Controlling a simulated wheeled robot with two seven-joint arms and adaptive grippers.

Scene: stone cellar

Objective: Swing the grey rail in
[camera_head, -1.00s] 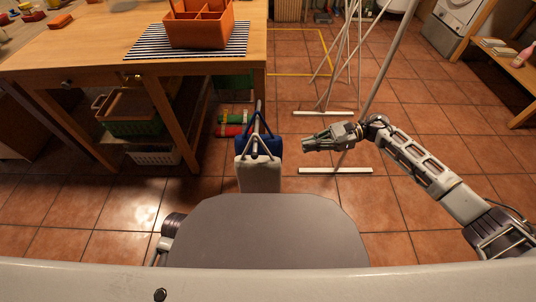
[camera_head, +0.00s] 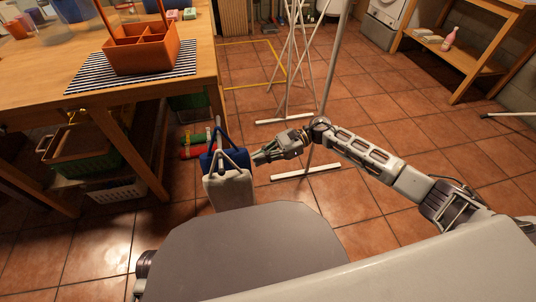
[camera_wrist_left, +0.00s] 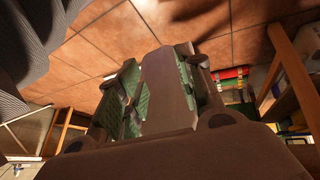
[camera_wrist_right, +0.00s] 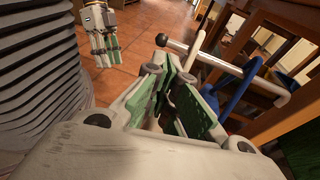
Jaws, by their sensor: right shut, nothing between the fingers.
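In the right wrist view a grey rail (camera_wrist_right: 222,67) with a dark round knob at one end crosses beyond my right gripper (camera_wrist_right: 170,82). A blue bar (camera_wrist_right: 243,88) stands close to it. In the head view my right gripper (camera_head: 256,158) is shut and empty, just right of a blue item (camera_head: 209,160) and a pale grey item (camera_head: 230,188) with a bar-like frame above them. I cannot tell whether it touches the rail.
A wooden table (camera_head: 150,92) with an orange caddy (camera_head: 140,58) stands at the left. A white folding rack (camera_head: 290,70) with a pale floor bar (camera_head: 306,173) stands beyond my right arm. A wooden shelf (camera_head: 462,50) is at the far right.

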